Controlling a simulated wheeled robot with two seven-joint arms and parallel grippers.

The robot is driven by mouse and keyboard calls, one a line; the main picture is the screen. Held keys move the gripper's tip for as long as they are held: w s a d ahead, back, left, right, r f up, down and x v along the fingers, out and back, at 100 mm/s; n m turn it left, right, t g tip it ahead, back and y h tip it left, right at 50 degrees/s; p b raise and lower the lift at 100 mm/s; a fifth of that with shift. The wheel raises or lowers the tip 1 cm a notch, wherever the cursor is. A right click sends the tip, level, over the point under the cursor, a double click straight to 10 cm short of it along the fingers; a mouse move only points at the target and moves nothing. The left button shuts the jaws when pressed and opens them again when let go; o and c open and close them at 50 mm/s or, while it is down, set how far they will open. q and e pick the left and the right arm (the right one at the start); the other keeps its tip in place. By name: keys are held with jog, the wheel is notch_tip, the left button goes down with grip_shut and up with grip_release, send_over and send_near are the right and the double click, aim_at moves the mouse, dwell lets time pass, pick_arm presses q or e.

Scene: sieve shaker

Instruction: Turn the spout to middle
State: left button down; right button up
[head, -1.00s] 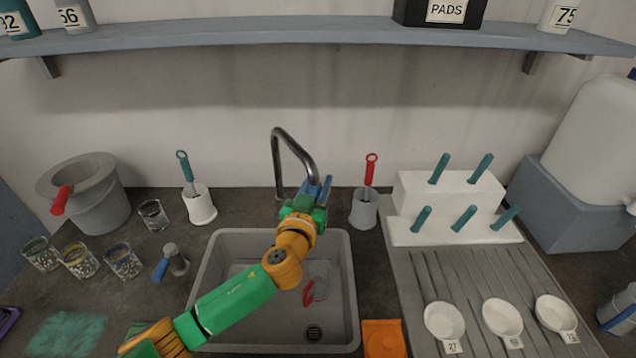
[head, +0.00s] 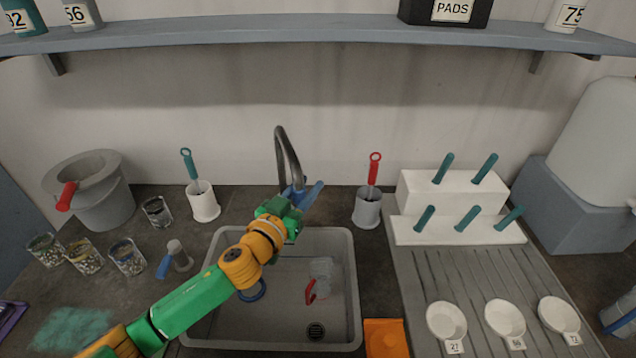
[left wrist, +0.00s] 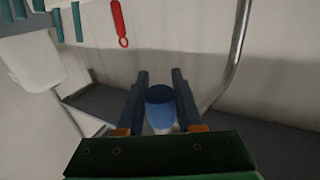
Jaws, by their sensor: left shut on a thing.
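The grey metal spout (head: 290,156) rises behind the sink (head: 340,335) and arches forward, its end leaning slightly right of its base. My left gripper (head: 304,189) is at the spout's lower front end, with its blue fingers on either side. In the left wrist view, my left gripper (left wrist: 160,80) has a blue cylindrical end piece (left wrist: 160,100) between its two dark fingers. The bare pipe of the spout (left wrist: 240,45) curves past on the right there. My right gripper is out of view.
A red-handled brush in a grey holder (head: 367,207) stands close right of the spout. A teal-handled brush in a white holder (head: 204,203) stands left. A clear, red-handled item (head: 319,277) and a blue ring (head: 253,292) lie in the sink. The shelf (head: 320,35) spans above.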

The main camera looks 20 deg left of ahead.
pick_arm(q)
jog(key=shift+m+h, duration=0.3)
jog(key=shift+h, duration=0.2)
jog(key=shift+s+a+f, duration=0.1)
jog(key=shift+s+a, duration=0.4)
jog(key=shift+a, duration=0.3)
jog(key=shift+s+a, duration=0.45)
jog(key=shift+a, duration=0.4)
jog(key=shift+s+a+f, duration=0.1)
jog(key=shift+s+a, duration=0.4)
jog(key=shift+a, duration=0.3)
jog(key=c, duration=0.5)
grip_release()
jog(key=shift+c, duration=0.2)
jog(key=shift+s+r, duration=0.1)
jog(key=shift+r, duration=0.05)
